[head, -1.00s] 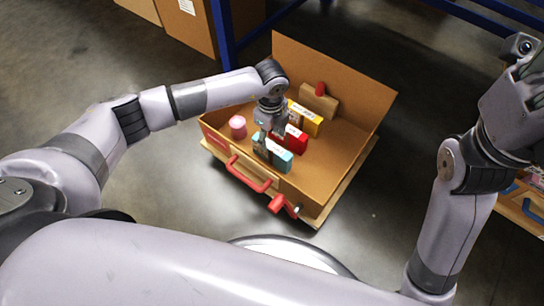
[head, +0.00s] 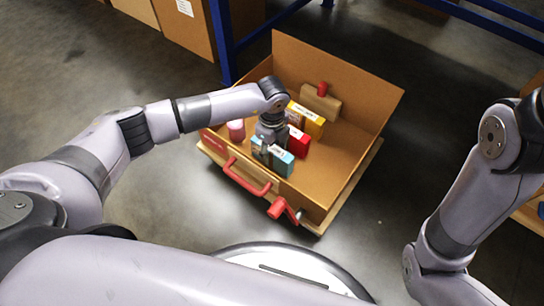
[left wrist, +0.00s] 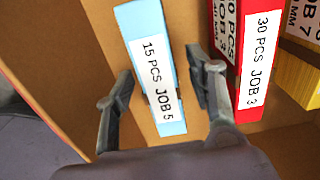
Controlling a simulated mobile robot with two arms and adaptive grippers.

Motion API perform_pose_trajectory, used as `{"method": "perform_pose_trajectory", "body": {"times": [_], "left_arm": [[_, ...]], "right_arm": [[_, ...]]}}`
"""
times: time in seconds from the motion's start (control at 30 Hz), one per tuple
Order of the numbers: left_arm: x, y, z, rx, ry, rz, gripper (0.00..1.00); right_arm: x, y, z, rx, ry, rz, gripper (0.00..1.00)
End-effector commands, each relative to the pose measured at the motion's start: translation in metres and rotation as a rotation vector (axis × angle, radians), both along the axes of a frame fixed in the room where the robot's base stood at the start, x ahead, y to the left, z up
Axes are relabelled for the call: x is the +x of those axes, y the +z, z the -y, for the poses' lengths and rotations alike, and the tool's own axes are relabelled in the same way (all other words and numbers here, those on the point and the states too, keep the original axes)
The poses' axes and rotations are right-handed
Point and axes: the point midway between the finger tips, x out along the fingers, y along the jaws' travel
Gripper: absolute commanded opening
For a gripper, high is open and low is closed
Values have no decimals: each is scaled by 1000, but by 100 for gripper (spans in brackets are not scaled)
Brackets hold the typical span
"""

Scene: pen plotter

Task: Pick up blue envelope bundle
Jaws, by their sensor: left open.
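The blue envelope bundle (head: 281,162) stands in an open cardboard box (head: 345,155), near the box's front side. In the left wrist view the blue bundle (left wrist: 152,75) has a white label reading "15 PCS JOB 5". My left gripper (head: 266,150) points down into the box at the bundle. In the left wrist view my left gripper (left wrist: 163,90) is open, with one finger on each side of the bundle's near end. Gaps show between the fingers and the bundle. My right arm is at the right of the head view; its gripper is out of the picture.
A red bundle (head: 298,142) labelled "30 PCS JOB 3" stands close beside the right finger. A yellow bundle (head: 307,120) stands behind it. Red handles (head: 247,177) are on the front.

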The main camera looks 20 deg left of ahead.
Motion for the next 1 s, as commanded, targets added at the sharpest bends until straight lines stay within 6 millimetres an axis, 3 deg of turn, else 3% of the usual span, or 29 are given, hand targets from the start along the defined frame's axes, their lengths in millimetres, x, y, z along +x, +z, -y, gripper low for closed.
{"method": "perform_pose_trajectory", "body": {"times": [0.13,0.87,1.0], "left_arm": [[0,0,0,0,0,-1,49],[0,0,0,0,0,-1,0],[0,1,0,0,0,0,0]], "right_arm": [[0,0,0,0,0,0,40],[0,0,0,0,1,-1,40],[0,0,0,0,1,-1,40]]}}
